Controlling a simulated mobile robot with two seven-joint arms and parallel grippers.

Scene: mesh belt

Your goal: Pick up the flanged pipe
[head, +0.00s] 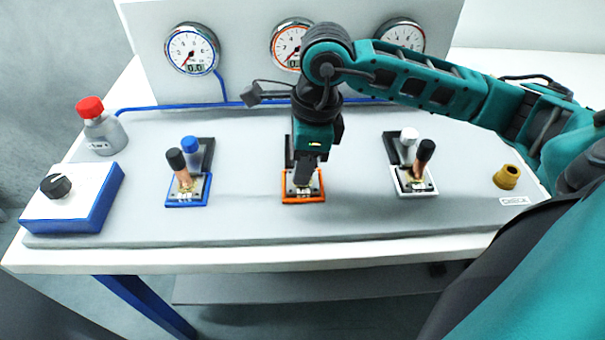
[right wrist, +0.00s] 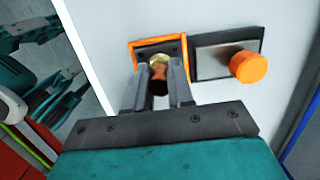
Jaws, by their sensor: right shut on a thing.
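My right gripper (head: 302,178) reaches down to the middle, orange-framed station (head: 304,197). In the right wrist view its two fingers (right wrist: 160,88) are shut on an upright copper-and-black piece (right wrist: 159,73). Brass shows at the foot of this piece, above the orange-framed plate (right wrist: 151,44). In the head view the gripper hides the piece. A small brass flanged part (head: 507,176) with a hole in its top stands at the right end of the panel, apart from the gripper. I cannot tell which of these is the flanged pipe. My left gripper does not show.
Similar copper-and-black pieces stand at the blue-framed (head: 187,190) and white-framed (head: 415,183) stations. An orange knob (right wrist: 248,67) is close beside the gripper. Gauges (head: 192,50) line the back wall. A red-capped bottle (head: 103,136) and a dial box (head: 72,199) stand left.

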